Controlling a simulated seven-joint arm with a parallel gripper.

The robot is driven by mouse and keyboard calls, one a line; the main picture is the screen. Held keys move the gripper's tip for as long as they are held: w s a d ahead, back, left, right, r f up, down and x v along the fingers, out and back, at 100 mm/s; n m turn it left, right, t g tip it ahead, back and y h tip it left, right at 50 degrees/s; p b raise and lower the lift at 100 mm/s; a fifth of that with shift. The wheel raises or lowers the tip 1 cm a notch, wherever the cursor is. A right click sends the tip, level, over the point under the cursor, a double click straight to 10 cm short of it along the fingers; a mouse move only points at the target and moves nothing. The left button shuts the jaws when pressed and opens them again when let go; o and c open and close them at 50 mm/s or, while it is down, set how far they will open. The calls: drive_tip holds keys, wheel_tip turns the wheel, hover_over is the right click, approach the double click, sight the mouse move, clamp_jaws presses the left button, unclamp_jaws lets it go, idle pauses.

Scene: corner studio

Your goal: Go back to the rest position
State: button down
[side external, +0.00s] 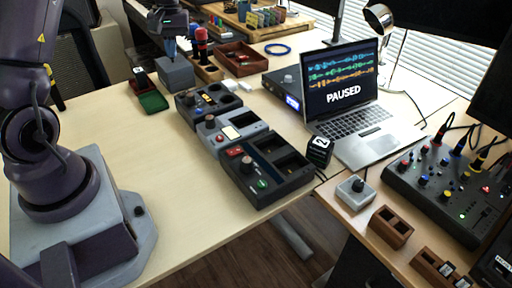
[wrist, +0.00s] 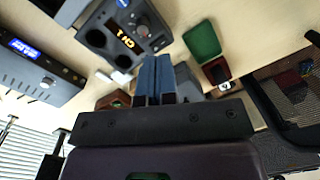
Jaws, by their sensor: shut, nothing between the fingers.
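My gripper (side external: 170,52) is at the back of the table in the side external view, with its blue fingers pointing down. It is just above a grey block (side external: 176,74); I cannot tell whether the fingertips touch it. In the wrist view my gripper's blue fingers (wrist: 156,62) are shut together with nothing visible between them. The grey block is partly hidden behind the fingers there.
Left of the block is an open box with a green lid (side external: 153,101). A row of grey and black modules (side external: 222,130) runs toward the front. A wooden holder with a red-topped tool (side external: 203,60) stands right of the gripper. The table's left middle is clear.

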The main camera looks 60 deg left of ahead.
drive_tip(key=s+d+r+m+t, duration=0.2)
drive_tip(key=s+d+r+m, duration=0.2)
drive_tip(key=d, duration=0.5)
drive_tip(key=s+d+r+m+t, duration=0.2)
drive_tip(key=s+d+r+m, duration=0.2)
drive_tip(key=d, duration=0.5)
drive_tip(key=s+d+r+m+t, duration=0.2)
drive_tip(key=s+d+r+m, duration=0.2)
drive_tip(key=d, duration=0.5)
drive_tip(key=shift+d+r+m+t, duration=0.3)
drive_tip(key=shift+r+m, duration=0.2)
drive_tip(key=shift+r, duration=0.05)
drive_tip(key=shift+s, duration=0.1)
